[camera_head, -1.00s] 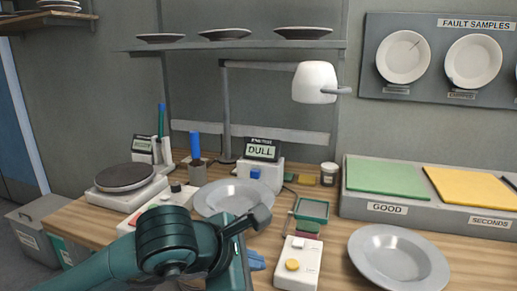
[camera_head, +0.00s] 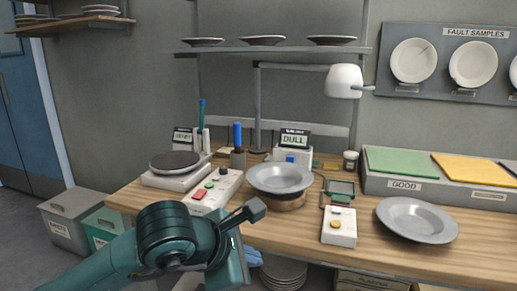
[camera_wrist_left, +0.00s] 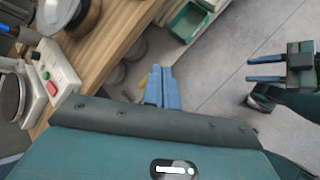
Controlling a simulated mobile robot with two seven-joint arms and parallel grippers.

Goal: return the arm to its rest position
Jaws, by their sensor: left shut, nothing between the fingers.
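My left arm comes in from the bottom left of the head view, in front of the bench's front edge. My left gripper (camera_head: 254,257) is mostly hidden behind its own wrist there; only a bit of blue finger shows. In the left wrist view its blue fingers (camera_wrist_left: 165,88) are together and empty, over the floor beside the bench edge. My right gripper (camera_wrist_left: 266,71) shows at the right of the left wrist view, its two blue fingers apart with nothing between them. It is not in the head view.
The wooden bench (camera_head: 330,240) bears a grey plate (camera_head: 280,178) on a round brown support, another grey plate (camera_head: 417,220), a control box with buttons (camera_head: 216,190) and a small white box (camera_head: 339,227). Bins (camera_head: 70,220) stand at the left.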

